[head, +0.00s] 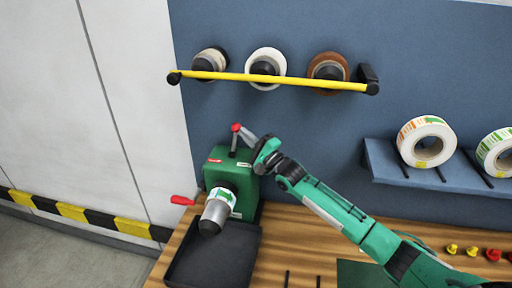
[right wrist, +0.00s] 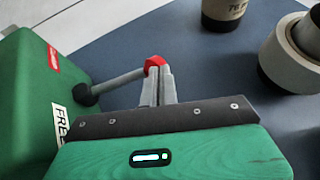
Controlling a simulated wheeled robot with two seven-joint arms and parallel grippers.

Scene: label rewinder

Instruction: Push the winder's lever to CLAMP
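The green winder (head: 228,172) stands on the wooden bench. Its grey lever (head: 234,143) rises from the top, nearly upright in the head view, with a red knob (head: 236,127). A red label (head: 214,161) lies left of the lever and a white label (head: 244,164) right of it. In the right wrist view the white label (right wrist: 60,124) reads "FRE", its end hidden. My right gripper (head: 244,132) is at the knob's right side. Its fingers (right wrist: 158,80) are together and appear to touch the red knob (right wrist: 155,62). My left gripper is out of view.
A yellow bar (head: 290,82) with several rolls behind it spans the wall above. A blue shelf (head: 385,165) with label rolls is at the right. A black tray (head: 195,265) lies before the winder, below its roll spindle (head: 215,212). A red handle (head: 182,200) sticks out left.

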